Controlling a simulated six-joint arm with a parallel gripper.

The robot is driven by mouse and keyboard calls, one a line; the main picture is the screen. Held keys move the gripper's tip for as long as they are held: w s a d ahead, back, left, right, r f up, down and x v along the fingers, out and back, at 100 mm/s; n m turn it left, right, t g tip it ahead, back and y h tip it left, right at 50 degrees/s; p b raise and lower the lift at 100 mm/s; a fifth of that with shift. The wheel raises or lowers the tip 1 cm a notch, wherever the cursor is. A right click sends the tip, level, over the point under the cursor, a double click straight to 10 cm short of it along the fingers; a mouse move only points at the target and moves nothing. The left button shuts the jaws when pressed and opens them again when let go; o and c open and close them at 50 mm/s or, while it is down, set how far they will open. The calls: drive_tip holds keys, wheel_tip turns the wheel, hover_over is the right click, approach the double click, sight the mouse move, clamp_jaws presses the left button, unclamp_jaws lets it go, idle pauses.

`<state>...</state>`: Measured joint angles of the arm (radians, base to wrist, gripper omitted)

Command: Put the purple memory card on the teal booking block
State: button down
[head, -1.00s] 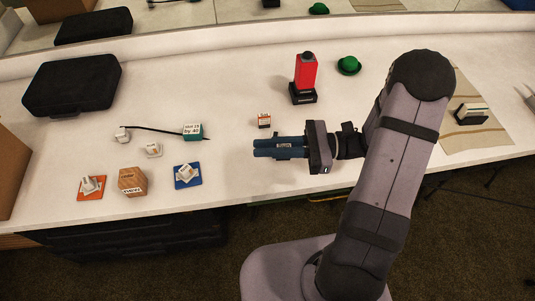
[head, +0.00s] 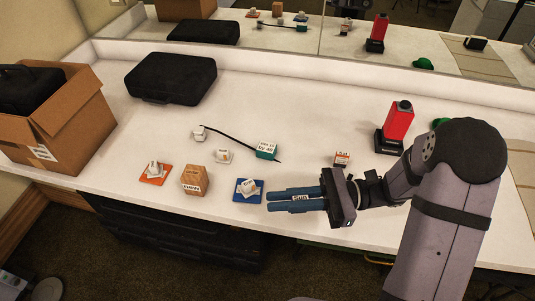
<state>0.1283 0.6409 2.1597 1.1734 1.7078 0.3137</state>
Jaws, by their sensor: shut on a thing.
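My gripper (head: 272,201) has blue fingers pointing left, near the front edge of the table, just right of the blue tile. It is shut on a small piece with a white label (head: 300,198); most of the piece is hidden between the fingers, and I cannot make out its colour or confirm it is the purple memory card. The teal booking block (head: 266,151), with a white labelled top, sits on the table behind the fingertips, apart from them. A thin black rod (head: 228,138) lies right beside it.
A blue tile (head: 239,195) bearing a white piece, a wooden block (head: 195,180), an orange tile (head: 147,179) and white cubes (head: 223,156) stand left. A red-and-white block (head: 342,159) and a red object (head: 399,122) stand right. A black case (head: 173,78) and cardboard box (head: 90,125) are farther left.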

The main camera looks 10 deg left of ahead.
drive_tip(key=s+a+n+g+b, duration=0.15)
drive_tip(key=a+b, duration=0.25)
drive_tip(key=a, duration=0.6)
drive_tip(key=w+a+r+m+t+b, duration=0.1)
drive_tip(key=w+a+r+m+t, duration=0.5)
drive_tip(key=w+a+r+t, duration=0.3)
drive_tip(key=m+t+h, duration=0.4)
drive_tip(key=m+t, duration=0.4)
drive_tip(key=t, duration=0.3)
hover_over(266, 151)
drive_tip(key=w+d+x, duration=0.1)
drive_tip(key=x, duration=0.4)
wheel_tip(266, 151, down, 3)
drive_tip(key=shift+g, duration=0.25)
drive_tip(key=shift+a+f, duration=0.2)
drive_tip(key=shift+f, duration=4.75)
drive_tip(key=shift+f+b, duration=0.15)
drive_tip(key=shift+b, duration=0.2)
